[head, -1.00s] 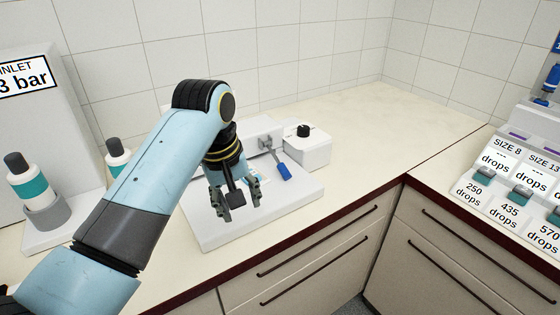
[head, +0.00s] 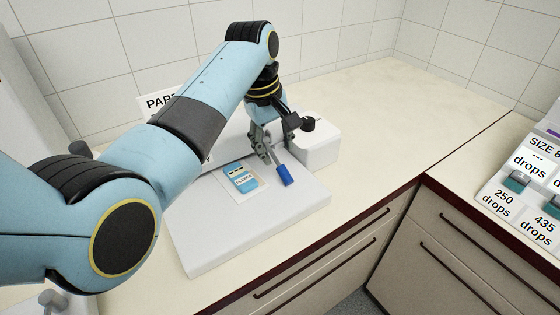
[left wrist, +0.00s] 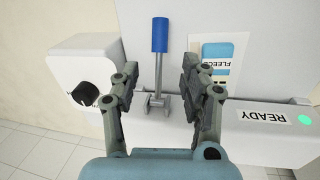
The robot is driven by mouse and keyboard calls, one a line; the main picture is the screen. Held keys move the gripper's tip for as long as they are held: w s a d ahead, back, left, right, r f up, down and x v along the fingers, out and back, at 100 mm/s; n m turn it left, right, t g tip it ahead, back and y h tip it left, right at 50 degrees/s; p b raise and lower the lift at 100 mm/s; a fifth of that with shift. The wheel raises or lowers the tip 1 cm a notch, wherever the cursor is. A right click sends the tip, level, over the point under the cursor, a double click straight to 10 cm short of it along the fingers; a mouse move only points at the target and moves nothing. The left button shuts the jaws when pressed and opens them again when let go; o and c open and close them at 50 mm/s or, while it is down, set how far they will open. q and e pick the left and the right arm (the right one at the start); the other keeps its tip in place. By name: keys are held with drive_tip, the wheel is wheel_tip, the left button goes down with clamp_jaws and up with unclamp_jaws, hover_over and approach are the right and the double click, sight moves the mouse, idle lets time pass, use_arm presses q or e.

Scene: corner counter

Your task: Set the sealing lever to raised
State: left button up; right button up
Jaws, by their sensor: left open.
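The sealing lever has a blue grip (head: 285,175), which also shows in the left wrist view (left wrist: 160,35), on a thin grey metal arm. In the head view it slants down and forward over the white base plate (head: 215,235). My left gripper (head: 277,143) is at the lever's hinge end. In the left wrist view my left gripper (left wrist: 158,75) is open, with one finger on each side of the lever's metal arm. Visible gaps lie on both sides of it, and the blue grip extends beyond the fingertips. My right gripper is not in view.
A white block (head: 318,150) with a black knob (left wrist: 85,95) stands close beside the lever. A blue FLEECE packet (head: 243,178) lies on the plate. A READY label (left wrist: 262,115) and green light (left wrist: 304,120) are on the housing. The counter right of the block is clear.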

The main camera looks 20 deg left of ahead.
sight(280, 165)
use_arm(q)
drive_tip(key=f, duration=0.3)
drive_tip(key=shift+w+d+f, duration=0.2)
drive_tip(key=shift+w+f, duration=0.1)
drive_tip(key=shift+f, duration=0.05)
drive_tip(key=shift+w+d+f, duration=0.1)
drive_tip(key=shift+f, duration=0.65)
drive_tip(key=shift+w+d+f, duration=0.1)
drive_tip(key=shift+f, duration=0.6)
drive_tip(key=shift+c, duration=1.6)
clamp_jaws()
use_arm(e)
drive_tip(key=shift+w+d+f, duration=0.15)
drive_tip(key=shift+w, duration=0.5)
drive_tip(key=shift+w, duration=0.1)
